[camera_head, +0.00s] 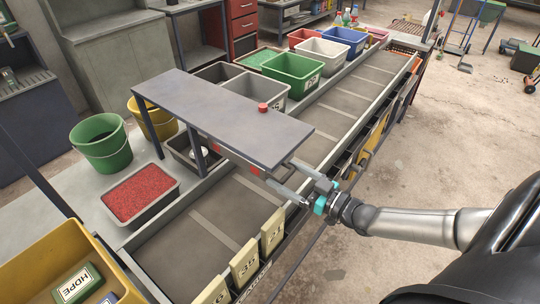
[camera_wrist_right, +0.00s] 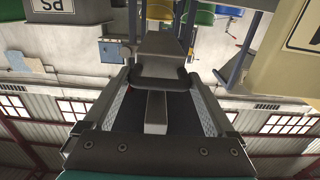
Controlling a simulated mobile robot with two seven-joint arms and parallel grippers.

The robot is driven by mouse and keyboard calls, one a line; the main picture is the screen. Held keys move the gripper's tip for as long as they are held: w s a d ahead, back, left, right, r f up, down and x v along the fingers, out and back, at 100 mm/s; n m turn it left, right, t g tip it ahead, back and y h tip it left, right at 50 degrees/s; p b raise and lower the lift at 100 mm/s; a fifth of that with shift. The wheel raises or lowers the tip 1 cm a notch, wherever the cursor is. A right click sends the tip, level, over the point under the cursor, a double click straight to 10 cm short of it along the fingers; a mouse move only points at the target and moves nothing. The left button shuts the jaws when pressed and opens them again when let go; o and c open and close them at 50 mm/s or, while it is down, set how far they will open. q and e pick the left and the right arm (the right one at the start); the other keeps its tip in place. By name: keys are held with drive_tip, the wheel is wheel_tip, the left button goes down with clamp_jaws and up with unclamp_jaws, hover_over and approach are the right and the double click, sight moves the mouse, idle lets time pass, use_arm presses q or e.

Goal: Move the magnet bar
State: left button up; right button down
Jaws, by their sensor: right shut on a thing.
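The magnet bar (camera_head: 254,171), grey with red patches, shows as a narrow strip under the front edge of a raised grey plate (camera_head: 215,110); the plate hides most of it. My right gripper (camera_head: 279,171) reaches in from the right over the sorting trough, its fingers at the bar's near end. In the right wrist view a grey bar (camera_wrist_right: 160,45) runs away from between the fingers, and my right gripper (camera_wrist_right: 155,105) is shut on its end. My left gripper is not in view.
Coloured bins, such as a green one (camera_head: 292,72), line the far side of the trough (camera_head: 335,120). A tray of red granules (camera_head: 140,192) and a green bucket (camera_head: 101,143) stand left. Number plates (camera_head: 245,263) line the near edge.

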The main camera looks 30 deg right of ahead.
drive_tip(key=p+v, duration=0.1)
drive_tip(key=v, duration=0.2)
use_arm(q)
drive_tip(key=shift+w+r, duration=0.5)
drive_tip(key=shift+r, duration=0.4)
use_arm(e)
drive_tip(key=shift+s, duration=0.15)
drive_tip(key=shift+c, duration=0.3)
unclamp_jaws()
drive_tip(key=shift+f, duration=0.1)
drive_tip(key=shift+o, duration=0.3)
drive_tip(key=shift+s+d, duration=0.1)
drive_tip(key=shift+s, duration=0.1)
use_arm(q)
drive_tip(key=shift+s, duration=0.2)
use_arm(e)
drive_tip(key=shift+w, duration=0.1)
use_arm(q)
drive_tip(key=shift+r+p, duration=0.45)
drive_tip(key=shift+p, duration=0.1)
use_arm(e)
drive_tip(key=v, duration=1.5)
drive_tip(key=shift+s, duration=0.25)
